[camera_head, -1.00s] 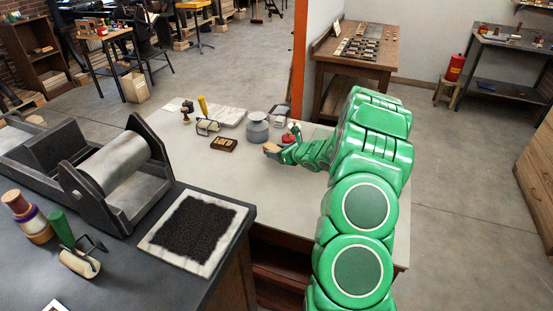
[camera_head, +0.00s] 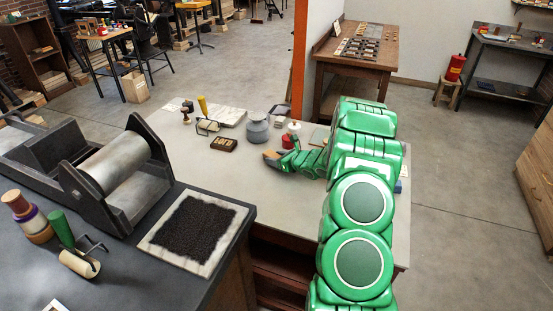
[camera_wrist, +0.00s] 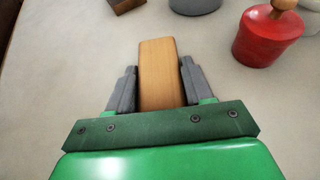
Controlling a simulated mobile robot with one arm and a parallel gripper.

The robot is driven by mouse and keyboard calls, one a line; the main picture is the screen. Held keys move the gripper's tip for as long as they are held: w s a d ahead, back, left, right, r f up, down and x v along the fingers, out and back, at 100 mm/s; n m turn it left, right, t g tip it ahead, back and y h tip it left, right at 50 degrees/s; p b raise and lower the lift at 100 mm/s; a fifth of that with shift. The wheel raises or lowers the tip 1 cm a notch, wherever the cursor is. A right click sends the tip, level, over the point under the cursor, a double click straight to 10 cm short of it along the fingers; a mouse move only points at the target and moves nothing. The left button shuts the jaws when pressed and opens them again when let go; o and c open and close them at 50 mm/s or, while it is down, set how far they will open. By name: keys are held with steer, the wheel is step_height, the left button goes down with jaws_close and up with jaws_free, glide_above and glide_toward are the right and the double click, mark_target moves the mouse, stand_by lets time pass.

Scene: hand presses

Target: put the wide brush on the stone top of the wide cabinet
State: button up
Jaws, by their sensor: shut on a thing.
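My gripper (camera_wrist: 158,82) is shut on a tan wooden piece, which I take to be the wide brush (camera_wrist: 159,60). In the wrist view it lies between the two grey fingers and points forward; any bristles are hidden. In the head view my gripper (camera_head: 279,163) is low over a pale-topped bench (camera_head: 240,185), with the tan end of the brush (camera_head: 269,154) showing at its tip. I cannot tell whether the brush touches the top. A dark stone-like top (camera_head: 140,265) on a wooden cabinet is at front left. I cannot tell which top is the wide cabinet's.
A red pot with a wooden knob (camera_wrist: 267,38) stands just ahead and right of the brush. A grey pot (camera_head: 256,131) and a dark block (camera_head: 223,145) stand beyond. A roller press (camera_head: 110,165) and inked slab (camera_head: 193,229) occupy the dark top. The pale top's front is clear.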

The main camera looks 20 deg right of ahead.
steer(key=o, duration=1.1)
